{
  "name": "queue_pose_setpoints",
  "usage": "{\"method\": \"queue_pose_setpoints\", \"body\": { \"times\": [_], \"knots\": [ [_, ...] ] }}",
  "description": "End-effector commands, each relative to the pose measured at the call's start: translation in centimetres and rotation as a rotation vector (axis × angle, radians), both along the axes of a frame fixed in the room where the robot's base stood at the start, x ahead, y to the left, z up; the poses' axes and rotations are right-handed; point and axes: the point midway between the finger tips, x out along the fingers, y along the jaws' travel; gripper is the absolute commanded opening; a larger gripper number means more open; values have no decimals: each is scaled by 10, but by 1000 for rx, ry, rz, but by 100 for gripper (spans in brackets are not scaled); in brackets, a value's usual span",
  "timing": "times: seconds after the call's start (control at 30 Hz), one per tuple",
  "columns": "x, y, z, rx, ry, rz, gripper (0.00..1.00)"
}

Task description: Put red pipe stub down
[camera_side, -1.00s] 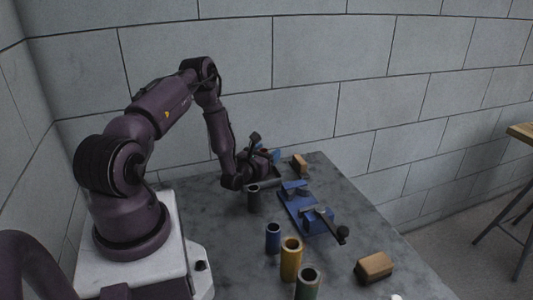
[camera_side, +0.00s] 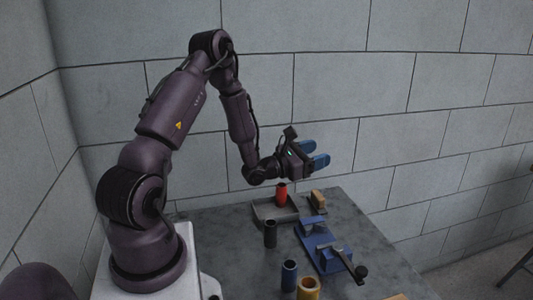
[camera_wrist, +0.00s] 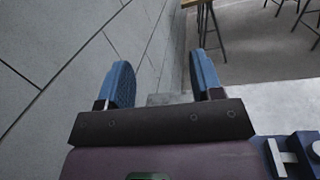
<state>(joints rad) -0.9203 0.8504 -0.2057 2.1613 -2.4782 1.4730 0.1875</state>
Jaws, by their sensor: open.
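The red pipe stub (camera_side: 282,194) stands upright on the grey tray (camera_side: 262,211) at the back of the table in the side view. My gripper (camera_side: 319,153) is above the stub and to its right, apart from it, pointing right. Its blue fingers are spread with nothing between them. In the wrist view the open fingers of my gripper (camera_wrist: 162,84) frame only wall and floor; the red stub is not in that view.
A wall rises close behind.

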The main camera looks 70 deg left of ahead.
Motion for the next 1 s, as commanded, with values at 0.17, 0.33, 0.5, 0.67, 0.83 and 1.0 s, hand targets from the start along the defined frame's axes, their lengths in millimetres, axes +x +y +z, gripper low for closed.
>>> {"method": "queue_pose_setpoints", "body": {
  "times": [0.17,0.33,0.5,0.67,0.83,1.0],
  "knots": [
    [9,-141,81,331,9,-612,60],
    [-45,-242,111,738,65,-1097,60],
    [-117,-285,117,1249,140,-1446,60],
    [-170,-279,121,1807,207,-1602,60],
    [-196,-252,136,2342,262,-1565,60],
    [-204,-234,151,2637,294,-1467,60]
  ]
}}
